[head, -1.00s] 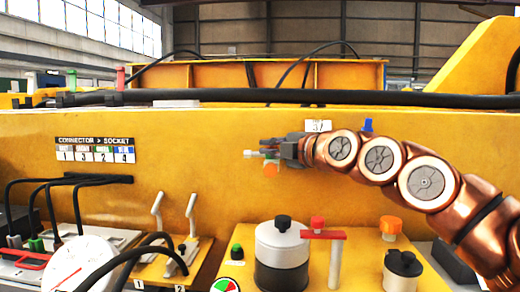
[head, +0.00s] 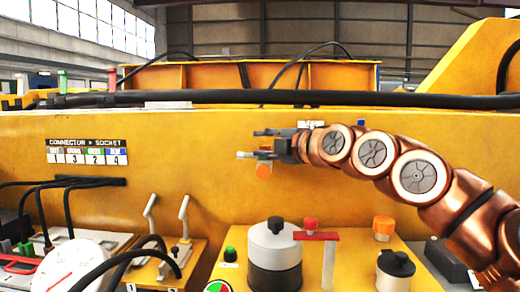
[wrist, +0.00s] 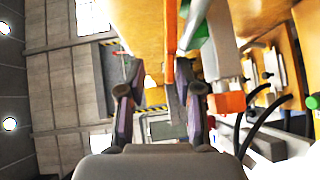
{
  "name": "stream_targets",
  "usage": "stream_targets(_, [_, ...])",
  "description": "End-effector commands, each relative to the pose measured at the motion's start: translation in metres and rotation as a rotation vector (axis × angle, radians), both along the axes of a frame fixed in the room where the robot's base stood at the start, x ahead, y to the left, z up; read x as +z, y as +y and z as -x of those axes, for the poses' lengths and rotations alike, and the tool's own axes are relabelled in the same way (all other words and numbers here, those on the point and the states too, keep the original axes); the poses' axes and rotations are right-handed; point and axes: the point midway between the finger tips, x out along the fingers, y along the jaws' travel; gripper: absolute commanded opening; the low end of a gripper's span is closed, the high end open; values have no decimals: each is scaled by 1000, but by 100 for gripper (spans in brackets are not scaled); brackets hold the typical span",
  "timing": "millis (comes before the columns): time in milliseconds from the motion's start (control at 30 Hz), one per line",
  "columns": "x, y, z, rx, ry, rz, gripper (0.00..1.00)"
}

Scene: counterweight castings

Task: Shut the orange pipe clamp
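A small orange part (head: 264,171) shows on the yellow wall, directly below my gripper (head: 264,143) in the head view. A pale stub (head: 243,155) sticks out to its upper left. My gripper hides much of this spot, so I cannot tell whether the part is the clamp or how far the clamp is open. In the wrist view, an orange-red block (wrist: 226,103) lies just outside the right finger. My gripper (wrist: 160,90) has its fingers apart there, with nothing clearly held between them.
A long black pipe (head: 210,97) runs along the wall top, above my arm.

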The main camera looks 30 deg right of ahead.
Motion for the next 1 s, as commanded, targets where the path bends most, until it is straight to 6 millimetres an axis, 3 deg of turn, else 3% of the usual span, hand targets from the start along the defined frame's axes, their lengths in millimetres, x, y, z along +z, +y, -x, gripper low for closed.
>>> stream_targets(533, [67,1,-1,1,-5,0,34])
stream_targets(1000, [89,1,-2,1,-1,1,34])
